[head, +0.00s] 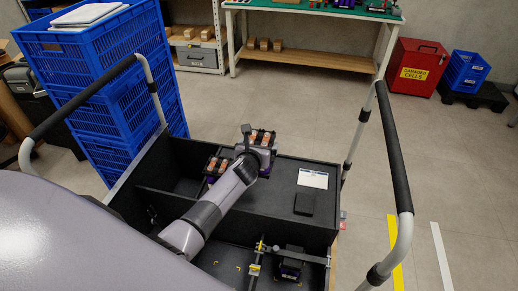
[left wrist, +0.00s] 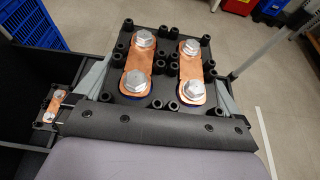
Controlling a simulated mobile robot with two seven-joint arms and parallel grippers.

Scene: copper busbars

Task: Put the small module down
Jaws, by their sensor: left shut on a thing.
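My left gripper (head: 252,154) is shut on a small black module (head: 263,137) with copper busbars on top, over the far part of the black cart. In the left wrist view the module (left wrist: 165,60) fills the middle. Two copper strips with large silver bolts and several black posts show on its top. Grey fingers lie along its left and right sides. Its underside is hidden, so I cannot tell whether it touches anything. A second module with copper strips (head: 216,167) sits to its left, partly behind my arm. My right gripper is not in view.
The black cart (head: 322,232) has dividers and two side handles. A white label (head: 313,178) and a dark square pad (head: 304,204) lie on its right panel. A black device (head: 290,264) stands in the near compartment. Stacked blue crates (head: 118,105) stand left.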

